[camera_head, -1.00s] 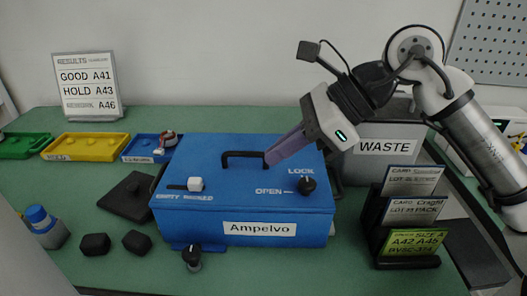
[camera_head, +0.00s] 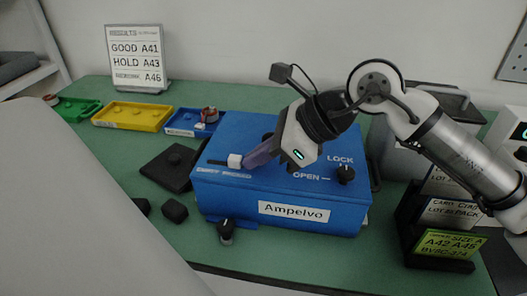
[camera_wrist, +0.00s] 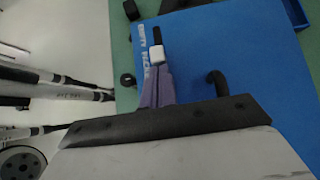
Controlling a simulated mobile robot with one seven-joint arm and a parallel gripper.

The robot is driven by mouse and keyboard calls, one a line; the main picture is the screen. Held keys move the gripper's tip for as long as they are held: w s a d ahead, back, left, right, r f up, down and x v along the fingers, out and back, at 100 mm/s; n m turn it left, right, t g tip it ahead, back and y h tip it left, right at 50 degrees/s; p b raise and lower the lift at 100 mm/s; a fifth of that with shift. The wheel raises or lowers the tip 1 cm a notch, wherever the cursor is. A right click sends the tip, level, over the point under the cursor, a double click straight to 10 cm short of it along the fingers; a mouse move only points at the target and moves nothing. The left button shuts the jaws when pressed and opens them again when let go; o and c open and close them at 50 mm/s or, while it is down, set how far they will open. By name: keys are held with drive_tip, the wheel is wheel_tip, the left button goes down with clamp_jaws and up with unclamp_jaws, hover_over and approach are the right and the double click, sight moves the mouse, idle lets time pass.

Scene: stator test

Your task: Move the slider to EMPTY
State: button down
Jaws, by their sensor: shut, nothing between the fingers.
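The white slider knob (camera_head: 235,160) sits on the left part of the top of the blue Ampelvo box (camera_head: 222,207). It stands at the right, PACKED end of its dark slot, and the bare slot runs left toward the EMPTY label. My gripper (camera_head: 247,160) is shut and empty, its purple fingers slanting down just right of the knob. In the wrist view the fingertips (camera_wrist: 157,69) are right behind the knob (camera_wrist: 156,53), with the open slot (camera_wrist: 157,35) beyond it. I cannot tell whether they touch it.
The box handle stands beside my fingers in the wrist view (camera_wrist: 215,80). The LOCK/OPEN dial (camera_head: 346,174) is at the right of the box top. Blue (camera_head: 182,130), yellow (camera_head: 115,122) and green trays lie behind left. A card rack (camera_head: 440,262) stands at the right.

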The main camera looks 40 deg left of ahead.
sight(235, 162)
drive_tip(key=shift+s+a+f+b, duration=0.15)
drive_tip(key=shift+a+b, duration=0.1)
drive_tip(key=shift+b, duration=0.05)
drive_tip(key=s+a+b, duration=0.2)
drive_tip(key=a, duration=0.1)
drive_tip(key=shift+a, duration=0.2)
drive_tip(key=shift+s+a, duration=0.15)
drive_tip(key=shift+a, duration=0.05)
drive_tip(key=shift+r, duration=0.2)
